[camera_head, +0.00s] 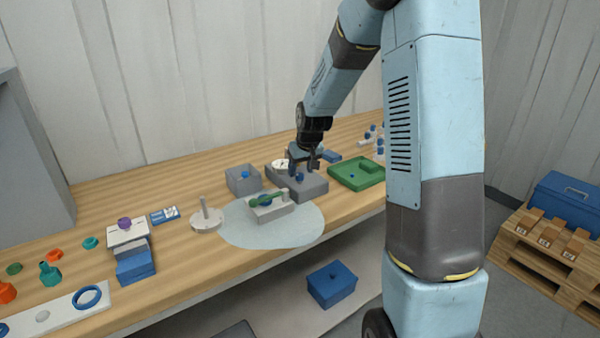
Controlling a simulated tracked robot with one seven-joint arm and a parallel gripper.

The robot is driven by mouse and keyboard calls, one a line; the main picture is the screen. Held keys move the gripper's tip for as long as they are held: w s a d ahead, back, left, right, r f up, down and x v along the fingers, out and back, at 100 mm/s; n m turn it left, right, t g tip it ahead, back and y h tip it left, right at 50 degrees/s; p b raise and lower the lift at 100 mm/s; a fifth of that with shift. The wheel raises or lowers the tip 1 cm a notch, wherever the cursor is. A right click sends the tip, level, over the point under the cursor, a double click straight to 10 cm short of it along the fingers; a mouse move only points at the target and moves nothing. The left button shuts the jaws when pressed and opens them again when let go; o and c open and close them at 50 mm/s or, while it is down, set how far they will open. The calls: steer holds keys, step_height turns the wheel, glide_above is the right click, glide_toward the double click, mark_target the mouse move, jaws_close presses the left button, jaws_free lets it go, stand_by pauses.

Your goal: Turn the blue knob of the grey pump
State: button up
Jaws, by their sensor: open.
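The grey pump (314,187) is a low grey block on the wooden bench, near the middle of the view. Its blue knob (299,177) stands up from its top. A round white dial (281,164) shows at its back left. My gripper (303,170) points down over the pump, its jaws open, right at the knob. I cannot tell whether the fingers are around the knob or just above it. My gripper hides part of the pump's back.
A green tray (368,174) stands close on the right. A grey open box (231,184) stands on the left. A pale round mat (240,233) bears a grey block with a green handle (265,200) in front. A white peg stand (206,222) is further left.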

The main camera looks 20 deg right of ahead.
steer(key=v, duration=1.1)
steer(key=shift+s+r, duration=0.2)
steer(key=shift+r, duration=0.1)
steer(key=s+r, duration=0.3)
steer(key=s, duration=0.7)
steer(key=s+r+m, duration=0.1)
steer(key=s+r, duration=0.2)
steer(key=s, duration=0.8)
steer(key=s+r+t, duration=0.1)
steer(key=s+r, duration=0.2)
steer(key=s, duration=0.8)
steer(key=shift+a+m+h, duration=0.3)
steer(key=shift+a, duration=0.15)
steer(key=shift+w, duration=0.15)
stand_by(1.0)
